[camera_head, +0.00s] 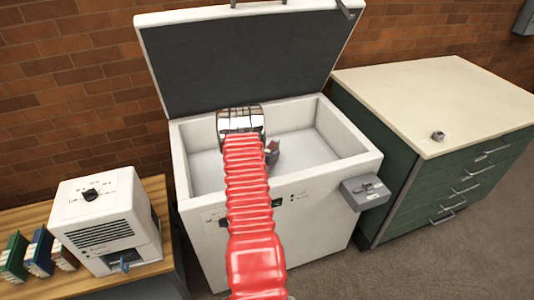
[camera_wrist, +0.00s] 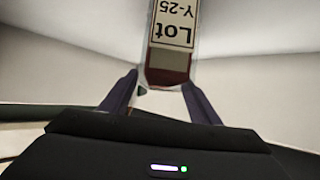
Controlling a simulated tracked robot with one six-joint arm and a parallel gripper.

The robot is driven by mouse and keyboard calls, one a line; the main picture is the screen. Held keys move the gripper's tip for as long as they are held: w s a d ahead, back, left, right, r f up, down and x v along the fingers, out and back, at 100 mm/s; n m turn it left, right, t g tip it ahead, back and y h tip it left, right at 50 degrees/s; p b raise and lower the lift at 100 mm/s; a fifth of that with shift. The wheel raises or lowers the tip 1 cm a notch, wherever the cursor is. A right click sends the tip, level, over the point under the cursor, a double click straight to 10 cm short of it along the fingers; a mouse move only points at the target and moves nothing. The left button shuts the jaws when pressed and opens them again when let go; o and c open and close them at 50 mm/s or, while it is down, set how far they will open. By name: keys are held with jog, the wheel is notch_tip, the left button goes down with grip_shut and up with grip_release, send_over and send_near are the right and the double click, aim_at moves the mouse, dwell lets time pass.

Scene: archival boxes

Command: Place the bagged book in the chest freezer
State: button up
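The chest freezer (camera_head: 330,232) is white, with its dark-lined lid (camera_head: 245,60) standing open. My red arm reaches over its front wall, and my gripper (camera_head: 272,152) is inside the opening, small and partly hidden by the arm. In the wrist view my gripper (camera_wrist: 160,82) has its two dark fingers on either side of the bagged book (camera_wrist: 168,62). The book is dark red in clear wrap, with a white label reading "Lot Y-25" upside down. It appears held at its near end. Its far end runs out of the picture.
A green drawer cabinet (camera_head: 400,185) with a pale top stands right of the freezer. A grey box (camera_head: 366,193) sticks out from the freezer's front right. At left, a wooden bench (camera_head: 95,285) holds a white machine (camera_head: 105,215) and several small books (camera_head: 38,252). The freezer's right interior is clear.

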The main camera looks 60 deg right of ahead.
jog(key=shift+r, duration=0.1)
jog(key=shift+v, duration=3.75)
